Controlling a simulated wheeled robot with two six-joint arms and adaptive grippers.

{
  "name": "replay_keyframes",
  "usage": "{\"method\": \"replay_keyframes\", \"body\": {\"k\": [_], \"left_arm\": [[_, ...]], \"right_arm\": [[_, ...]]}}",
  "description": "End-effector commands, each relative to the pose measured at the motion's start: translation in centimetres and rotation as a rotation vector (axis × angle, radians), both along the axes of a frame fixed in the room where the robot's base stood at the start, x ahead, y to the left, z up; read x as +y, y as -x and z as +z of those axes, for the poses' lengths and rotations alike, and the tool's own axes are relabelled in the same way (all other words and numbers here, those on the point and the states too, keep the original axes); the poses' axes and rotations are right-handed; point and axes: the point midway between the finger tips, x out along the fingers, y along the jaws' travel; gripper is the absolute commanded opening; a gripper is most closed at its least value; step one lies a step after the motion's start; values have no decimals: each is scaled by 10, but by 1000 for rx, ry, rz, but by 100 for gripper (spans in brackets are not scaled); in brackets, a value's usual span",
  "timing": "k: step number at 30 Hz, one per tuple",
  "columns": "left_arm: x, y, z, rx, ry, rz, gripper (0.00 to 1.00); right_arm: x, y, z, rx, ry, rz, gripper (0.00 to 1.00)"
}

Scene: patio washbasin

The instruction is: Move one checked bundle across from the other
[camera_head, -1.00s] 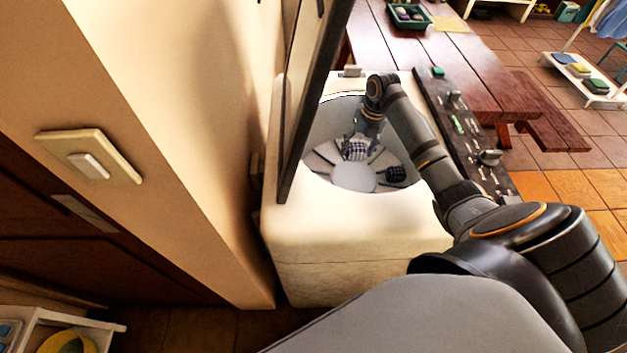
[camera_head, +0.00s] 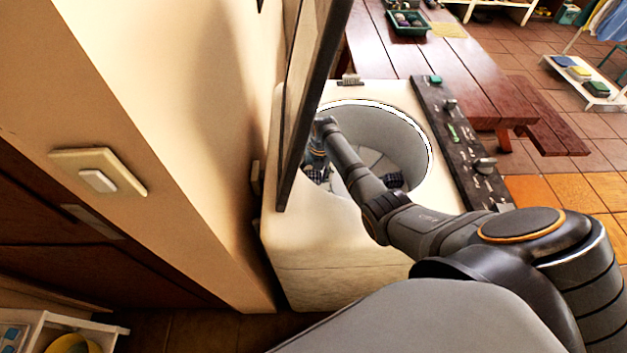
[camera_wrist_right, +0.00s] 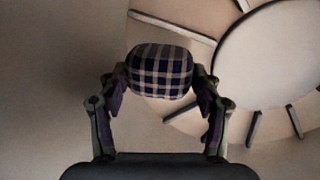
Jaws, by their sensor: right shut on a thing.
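A blue-and-white checked bundle (camera_wrist_right: 160,70) is between the two fingers of my right gripper (camera_wrist_right: 161,78), which is shut on it. In the head view, my right gripper (camera_head: 317,168) is low inside the drum (camera_head: 405,130) at its left side, partly hidden by the lid edge and my arm. A second dark checked bundle (camera_head: 393,180) lies at the right of the drum floor, apart from the held one and partly behind my arm. It does not show in the wrist view. My left gripper is not in view.
The cream washer (camera_head: 320,245) has its dark-edged lid (camera_head: 315,95) standing open at the left, close to my arm. A control panel (camera_head: 455,130) runs along the right. The drum floor has a round centre plate (camera_wrist_right: 270,55) with raised ribs.

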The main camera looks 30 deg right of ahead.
Motion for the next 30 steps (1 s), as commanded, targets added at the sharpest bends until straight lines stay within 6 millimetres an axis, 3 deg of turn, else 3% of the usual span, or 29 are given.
{"method": "replay_keyframes", "body": {"k": [4,16,17,18,30], "left_arm": [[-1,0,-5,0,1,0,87],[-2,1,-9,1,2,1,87],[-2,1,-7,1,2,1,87],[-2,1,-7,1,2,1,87],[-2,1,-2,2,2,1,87]], "right_arm": [[-1,1,-24,3,0,-1,25],[-2,1,-31,1,0,-1,25],[-1,1,-30,1,0,-1,69],[-2,1,-30,1,0,-1,74],[-3,2,-21,2,1,-1,75]]}}
